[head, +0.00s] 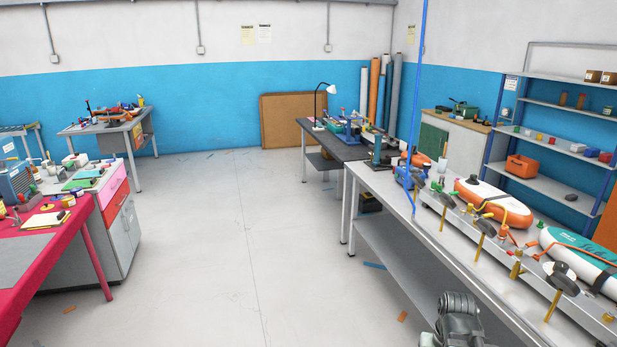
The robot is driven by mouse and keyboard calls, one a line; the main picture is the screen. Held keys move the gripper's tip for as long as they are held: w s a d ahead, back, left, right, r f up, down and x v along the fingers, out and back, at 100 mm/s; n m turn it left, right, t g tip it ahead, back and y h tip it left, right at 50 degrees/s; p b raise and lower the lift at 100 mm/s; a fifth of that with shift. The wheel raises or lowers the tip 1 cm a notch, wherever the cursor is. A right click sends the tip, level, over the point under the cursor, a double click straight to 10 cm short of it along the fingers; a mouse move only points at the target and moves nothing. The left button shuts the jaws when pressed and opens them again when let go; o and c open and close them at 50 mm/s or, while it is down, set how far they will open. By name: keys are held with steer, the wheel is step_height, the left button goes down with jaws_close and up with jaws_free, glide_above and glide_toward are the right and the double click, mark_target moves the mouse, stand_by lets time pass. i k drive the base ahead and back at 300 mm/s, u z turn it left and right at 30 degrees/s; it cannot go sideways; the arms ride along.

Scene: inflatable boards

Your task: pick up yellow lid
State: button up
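I cannot clearly make out a yellow lid in the head view. A small yellow item (68,201) lies on the red-covered table (60,240) at the left, near its back edge. It is too small to tell whether it is a lid. A yellow item (141,100) also shows on the far left workbench, likewise too small to name. A dark grey rounded part of my arm shows at the bottom, right of centre, beside the long bench. My gripper's fingers are not visible.
A long grey bench (385,198) on the right holds an orange-and-white inflatable board (493,203) and a teal-and-white one (580,255). A grey cabinet (122,240) stands left, a blue-framed shelf (550,185) at right. The middle floor is mostly clear, with small scraps.

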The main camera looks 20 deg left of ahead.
mark_target(46, 207)
steer(key=u, duration=0.2)
steer(key=i, duration=2.3)
steer(key=u, duration=0.5)
steer(key=i, duration=2.1)
steer(key=u, duration=1.15)
steer(key=i, duration=1.45)
steer(key=u, duration=2)
steer(key=i, duration=2)
steer(key=u, duration=0.65)
steer(key=i, duration=0.75)
steer(key=u, duration=0.05)
steer(key=k, duration=0.8)
steer(key=u, duration=0.2)
steer(key=i, duration=0.8)
steer(key=z, duration=0.1)
